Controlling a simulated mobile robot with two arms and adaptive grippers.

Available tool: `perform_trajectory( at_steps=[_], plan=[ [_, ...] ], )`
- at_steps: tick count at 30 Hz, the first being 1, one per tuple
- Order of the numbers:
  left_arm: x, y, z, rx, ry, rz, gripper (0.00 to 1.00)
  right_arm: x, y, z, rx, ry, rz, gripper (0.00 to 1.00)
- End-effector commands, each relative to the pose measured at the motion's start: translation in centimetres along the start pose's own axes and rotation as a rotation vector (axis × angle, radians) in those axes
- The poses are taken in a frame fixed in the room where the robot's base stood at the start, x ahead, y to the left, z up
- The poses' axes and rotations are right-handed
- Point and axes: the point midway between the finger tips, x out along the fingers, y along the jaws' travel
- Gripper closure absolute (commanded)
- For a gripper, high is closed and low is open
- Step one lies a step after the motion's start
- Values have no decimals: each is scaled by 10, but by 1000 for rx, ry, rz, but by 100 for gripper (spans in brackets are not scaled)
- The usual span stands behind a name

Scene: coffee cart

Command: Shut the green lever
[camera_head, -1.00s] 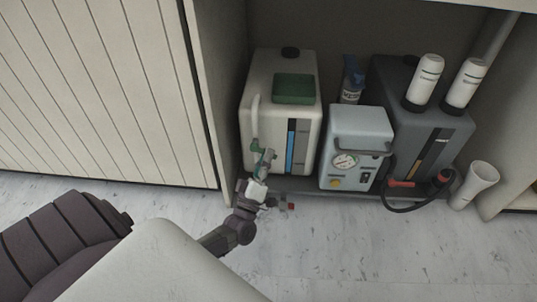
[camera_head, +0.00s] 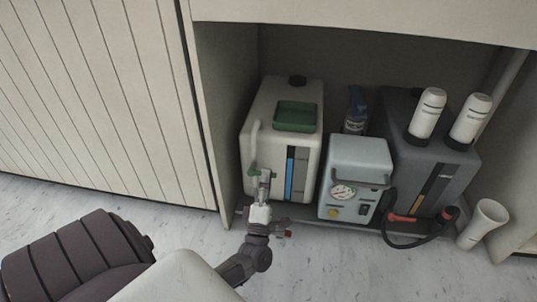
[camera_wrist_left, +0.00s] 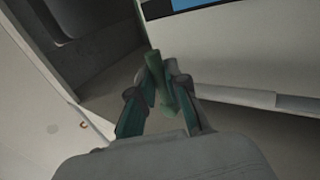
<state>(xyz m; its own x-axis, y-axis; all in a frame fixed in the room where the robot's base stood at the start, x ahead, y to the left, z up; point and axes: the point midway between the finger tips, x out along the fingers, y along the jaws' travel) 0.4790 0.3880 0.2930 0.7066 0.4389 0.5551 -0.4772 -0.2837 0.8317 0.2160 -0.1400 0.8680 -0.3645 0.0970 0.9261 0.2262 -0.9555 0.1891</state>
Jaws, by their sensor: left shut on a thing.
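The white tank (camera_head: 268,130) stands in the open cabinet, with a green lid on top and a blue level strip on its front. The green lever is at its lower front left, and a green part of the tap (camera_head: 254,171) shows there. My left gripper (camera_head: 264,178) is at the tank's lower front and mostly covers the lever. In the left wrist view the green lever (camera_wrist_left: 170,98) lies between the two fingers (camera_wrist_left: 164,68), which are closed on it. The lever's exact angle is hard to tell. My right gripper is not in view.
A grey box with a gauge (camera_head: 350,205) stands right of the tank. Further right are a dark tank (camera_head: 435,165) with white cylinders on top and a black hose with red parts. The cabinet's left wall (camera_head: 226,120) is close to the tank. A small red piece (camera_head: 287,233) lies near my gripper.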

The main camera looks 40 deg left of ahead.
Motion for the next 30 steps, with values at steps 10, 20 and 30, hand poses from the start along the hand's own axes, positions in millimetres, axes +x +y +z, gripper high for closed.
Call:
perform_trajectory(
  at_steps=[10, 20, 30],
  plan=[
    [0, 0, -1, -8, 7, 0, 100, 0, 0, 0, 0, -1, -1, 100],
    [0, 0, 0, -6, 5, 0, 60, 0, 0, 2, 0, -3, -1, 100],
    [0, 0, 0, -3, 2, 1, 60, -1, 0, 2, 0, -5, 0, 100]
  ],
)
